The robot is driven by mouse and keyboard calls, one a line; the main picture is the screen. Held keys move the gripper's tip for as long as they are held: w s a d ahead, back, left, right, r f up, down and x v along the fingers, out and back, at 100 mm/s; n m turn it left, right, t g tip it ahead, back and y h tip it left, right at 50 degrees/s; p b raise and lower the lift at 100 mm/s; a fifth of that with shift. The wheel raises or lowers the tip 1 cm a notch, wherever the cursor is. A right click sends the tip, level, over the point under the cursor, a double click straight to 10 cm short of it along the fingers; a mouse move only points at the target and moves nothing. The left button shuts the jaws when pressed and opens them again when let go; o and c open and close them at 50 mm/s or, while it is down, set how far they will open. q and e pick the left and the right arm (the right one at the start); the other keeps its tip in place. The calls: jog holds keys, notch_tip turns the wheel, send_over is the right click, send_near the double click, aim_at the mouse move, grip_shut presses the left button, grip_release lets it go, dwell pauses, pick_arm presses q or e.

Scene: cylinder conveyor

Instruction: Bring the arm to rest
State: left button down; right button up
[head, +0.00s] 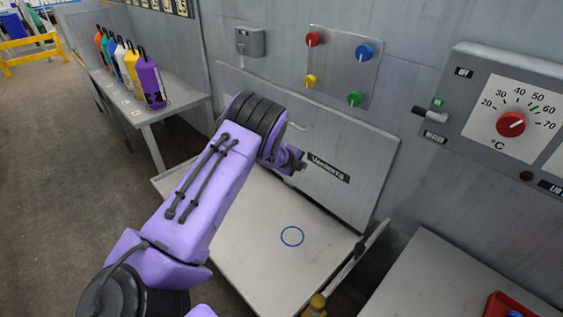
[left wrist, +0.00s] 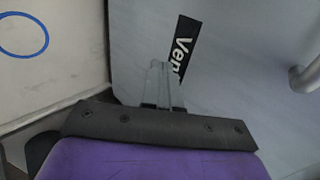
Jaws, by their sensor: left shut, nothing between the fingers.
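My left arm, purple with dark joints, reaches in from the lower left of the head view. My left gripper (head: 296,163) is over the fold-down shelf, in front of the upright panel (head: 345,190) with the black "Ventiris" label. Its fingers are small in the head view. In the left wrist view the grey fingers (left wrist: 162,85) are together and empty, with the label behind them. The bare shelf (head: 255,240) carries only a drawn blue circle (head: 292,236). My right gripper is not in view.
A side bench (head: 180,102) at the left holds a row of coloured bottles (head: 150,82). Coloured knobs (head: 356,52) sit on the wall above. A grey control box (head: 510,110) with a red temperature dial is at the right. A red bin (head: 505,305) stands at the lower right.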

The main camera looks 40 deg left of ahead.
pick_arm(q)
jog(key=s+r+n+t, duration=0.1)
jog(key=s+r+n, duration=0.2)
jog(key=s+n, duration=0.25)
jog(key=s+d+f+n+y, duration=0.2)
jog(key=s+d+f+n, duration=0.55)
jog(key=n, duration=0.45)
jog(key=s+d+f+n+g, duration=0.2)
jog(key=s+f, duration=0.2)
jog(key=s, duration=0.6)
jog(key=s+d+f+n+g+y, duration=0.1)
jog(key=s+d+f+n+g, duration=0.2)
jog(key=s, duration=0.7)
jog(key=s+d+f+n+g+y, duration=0.1)
jog(key=s+f, duration=0.4)
jog(key=s, duration=0.5)
jog(key=shift+s+d+n+g, duration=0.25)
jog(key=shift+d+n+g, duration=0.45)
jog(key=shift+n, duration=0.35)
